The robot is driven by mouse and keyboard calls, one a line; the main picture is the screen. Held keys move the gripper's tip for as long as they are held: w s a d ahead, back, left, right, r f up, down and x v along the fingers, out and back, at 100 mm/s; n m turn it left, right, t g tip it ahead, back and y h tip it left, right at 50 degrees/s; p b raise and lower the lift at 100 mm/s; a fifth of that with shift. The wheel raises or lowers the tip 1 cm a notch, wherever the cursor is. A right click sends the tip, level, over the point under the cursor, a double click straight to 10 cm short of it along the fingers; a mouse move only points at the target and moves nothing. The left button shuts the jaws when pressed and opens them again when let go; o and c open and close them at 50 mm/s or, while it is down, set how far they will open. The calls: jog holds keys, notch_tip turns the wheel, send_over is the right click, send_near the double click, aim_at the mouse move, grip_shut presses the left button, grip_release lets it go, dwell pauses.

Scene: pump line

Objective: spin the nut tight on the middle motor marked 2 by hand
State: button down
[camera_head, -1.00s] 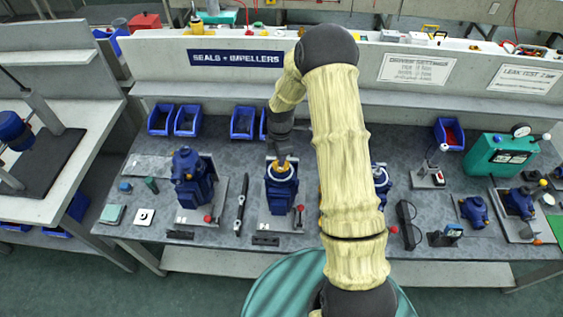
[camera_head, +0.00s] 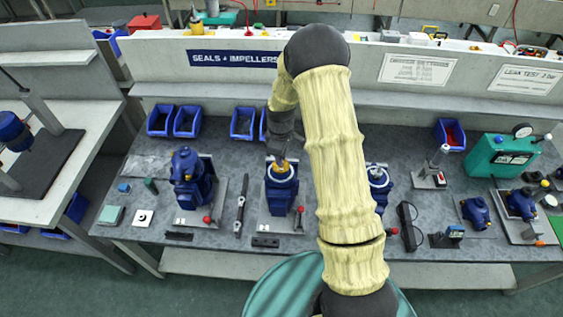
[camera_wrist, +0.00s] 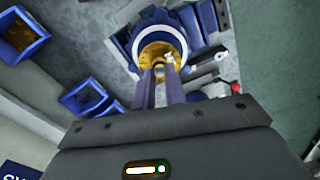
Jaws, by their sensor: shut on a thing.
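The middle motor (camera_head: 281,196) is blue and stands upright on a grey plate on the bench. Its top carries a pale ring and a brass nut (camera_head: 279,168). In the wrist view the brass nut (camera_wrist: 158,54) sits inside the white and blue ring of the motor (camera_wrist: 190,20). My gripper (camera_head: 281,158) points down at the motor top. In the wrist view the two fingers of my gripper (camera_wrist: 160,75) reach the nut and are shut on it. The fingers hide part of the nut, and the number on the motor is not readable.
Another blue motor (camera_head: 190,180) stands to the left, and a third (camera_head: 378,185) is partly behind my arm. A black bar tool (camera_head: 241,203) lies left of the middle motor. A red-knobbed lever (camera_head: 299,210) stands close on its right. Blue bins (camera_head: 242,123) line the back.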

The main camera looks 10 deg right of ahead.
jog(key=m, duration=0.5)
jog(key=shift+m, duration=1)
jog(key=m, duration=0.5)
jog(key=shift+m, duration=1)
jog(key=m+p, duration=0.1)
jog(key=m, duration=0.4)
jog(key=shift+p, duration=0.35)
jog(key=shift+f+m, duration=0.1)
jog(key=shift+m, duration=0.9)
